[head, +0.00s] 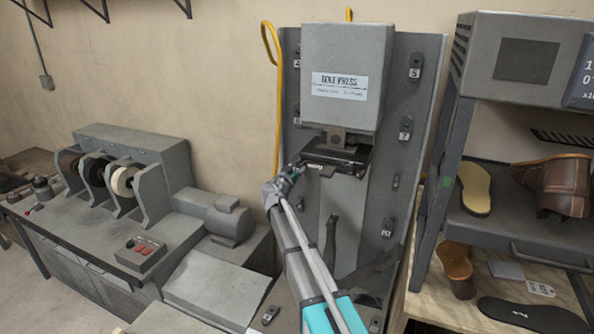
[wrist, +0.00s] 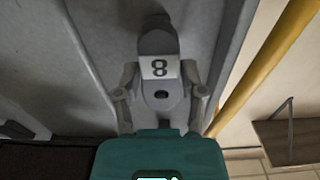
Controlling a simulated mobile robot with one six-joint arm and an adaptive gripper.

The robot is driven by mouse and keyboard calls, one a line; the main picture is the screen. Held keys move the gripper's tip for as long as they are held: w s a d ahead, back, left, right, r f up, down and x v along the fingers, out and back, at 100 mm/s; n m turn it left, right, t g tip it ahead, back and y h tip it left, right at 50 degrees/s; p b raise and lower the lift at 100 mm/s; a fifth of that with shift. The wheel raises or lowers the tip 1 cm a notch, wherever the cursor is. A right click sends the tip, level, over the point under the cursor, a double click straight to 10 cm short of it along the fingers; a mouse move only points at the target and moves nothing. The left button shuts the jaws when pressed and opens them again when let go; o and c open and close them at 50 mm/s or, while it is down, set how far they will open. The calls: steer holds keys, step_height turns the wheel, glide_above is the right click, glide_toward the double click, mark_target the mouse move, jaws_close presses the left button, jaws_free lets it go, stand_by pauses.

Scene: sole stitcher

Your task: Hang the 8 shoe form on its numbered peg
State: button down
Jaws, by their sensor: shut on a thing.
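The 8 shoe form (wrist: 160,88) is grey with a rounded body, a white label reading 8 and a dark round spot near its middle. My gripper (wrist: 160,101) is shut on it, one finger at each side. In the head view my gripper (head: 297,169) is at the left part of the grey peg board (head: 425,70), beside the press. The form cannot be made out there. The peg for 8 is not clearly visible; I cannot tell whether the dark spot is an empty hole or holds a peg.
The sole press (head: 345,60) juts from the board just right of my gripper. A yellow hose (head: 278,70) runs along the board's left edge. A finishing machine (head: 130,160) stands left. A shoe rack (head: 480,225) stands right.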

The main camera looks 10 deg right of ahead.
steer(key=shift+w+d, duration=0.2)
steer(key=shift+w, duration=0.15)
stand_by(0.7)
stand_by(0.3)
steer(key=shift+c, duration=0.5)
jaws_free()
steer(key=shift+s, duration=0.1)
steer(key=v, duration=1.1)
steer(key=shift+s+a, duration=0.25)
steer(key=shift+s, duration=0.05)
